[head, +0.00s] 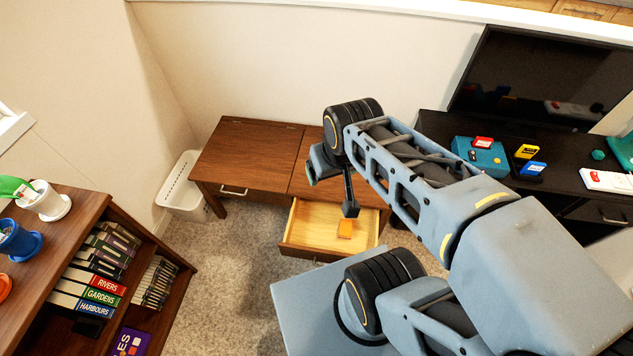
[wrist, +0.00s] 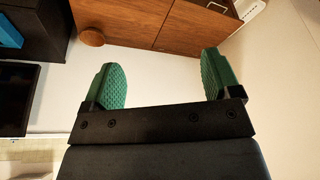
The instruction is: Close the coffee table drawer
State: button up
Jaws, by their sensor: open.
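The coffee table (head: 240,154) is brown wood and stands against the back wall. Its drawer (head: 302,228) is pulled out toward me, with a pale wood interior. My gripper (head: 314,172) is above the table, behind and higher than the open drawer, and touches neither as far as I can tell. In the wrist view my gripper (wrist: 162,76) shows two green fingers spread wide with nothing between them. The table top (wrist: 185,18) shows beyond them; the drawer is not seen there.
A white bin (head: 184,187) stands left of the table. A bookshelf (head: 180,262) with books and pots is at the left front. A black TV stand (head: 455,126) with a TV (head: 535,85) and toys is at the right. Carpet (head: 235,265) is clear before the drawer's left side.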

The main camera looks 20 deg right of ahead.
aim_at(311, 231)
jog(key=u, duration=0.35)
jog(key=k, duration=0.6)
jog(key=z, duration=1.6)
jog(key=k, duration=0.8)
jog(key=u, duration=0.85)
jog(key=i, duration=0.5)
